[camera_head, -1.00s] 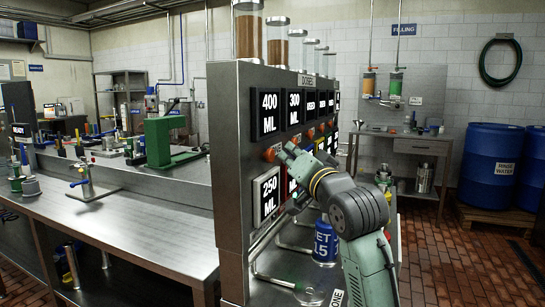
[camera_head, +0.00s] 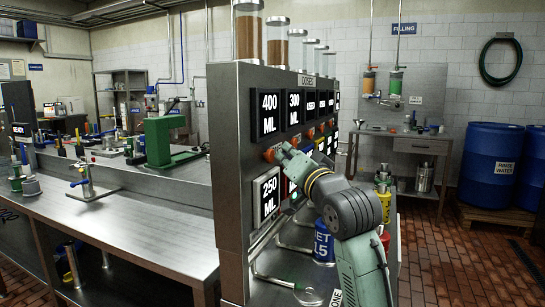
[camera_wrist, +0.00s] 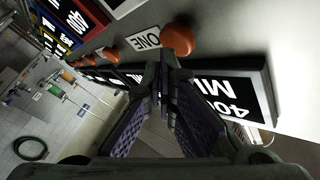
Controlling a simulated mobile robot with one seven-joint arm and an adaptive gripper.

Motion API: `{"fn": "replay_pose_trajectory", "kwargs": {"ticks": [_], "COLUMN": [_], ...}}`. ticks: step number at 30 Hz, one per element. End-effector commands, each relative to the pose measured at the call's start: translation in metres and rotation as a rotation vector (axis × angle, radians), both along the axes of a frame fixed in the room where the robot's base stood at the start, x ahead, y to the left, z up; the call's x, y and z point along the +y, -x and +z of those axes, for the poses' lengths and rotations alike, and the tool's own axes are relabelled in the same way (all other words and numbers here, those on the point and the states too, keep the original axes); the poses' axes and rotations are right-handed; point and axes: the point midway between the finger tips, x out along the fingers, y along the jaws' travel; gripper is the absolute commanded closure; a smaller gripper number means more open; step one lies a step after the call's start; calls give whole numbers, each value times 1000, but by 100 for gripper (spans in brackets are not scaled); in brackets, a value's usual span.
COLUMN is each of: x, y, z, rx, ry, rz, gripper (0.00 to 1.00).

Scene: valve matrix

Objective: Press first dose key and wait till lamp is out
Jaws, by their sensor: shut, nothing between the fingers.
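The doser panel (camera_head: 230,130) is a steel box with dark displays. Orange round keys sit below the upper displays. The nearest key (camera_head: 268,155) is under the "400 ML" display (camera_head: 269,114). In the wrist view this orange key (camera_wrist: 179,35) sits beside a label (camera_wrist: 141,43) reading "ONE". My gripper (camera_head: 284,151) is shut and empty, its tips (camera_wrist: 168,62) very close to that key. I cannot tell if they touch it. A small green spot (camera_head: 294,197) shows on the panel below my gripper; I cannot tell if it is a lit lamp.
Several more orange keys continue along the panel, such as this one (camera_wrist: 111,54). A lower display (camera_head: 266,195) reads "250 ML". Glass cylinders (camera_head: 278,41) stand on top. A steel bench (camera_head: 110,215) is at left; blue drums (camera_head: 493,165) stand far right.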

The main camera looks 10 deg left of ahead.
Motion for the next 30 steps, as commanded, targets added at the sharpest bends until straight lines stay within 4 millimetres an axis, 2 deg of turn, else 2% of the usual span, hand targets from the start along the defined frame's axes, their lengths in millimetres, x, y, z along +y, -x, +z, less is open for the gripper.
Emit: {"fn": "replay_pose_trajectory", "kwargs": {"ticks": [30], "x": [11], "y": [-3], "z": [0], "rx": [0], "ry": [0], "rz": [1], "gripper": [100]}}
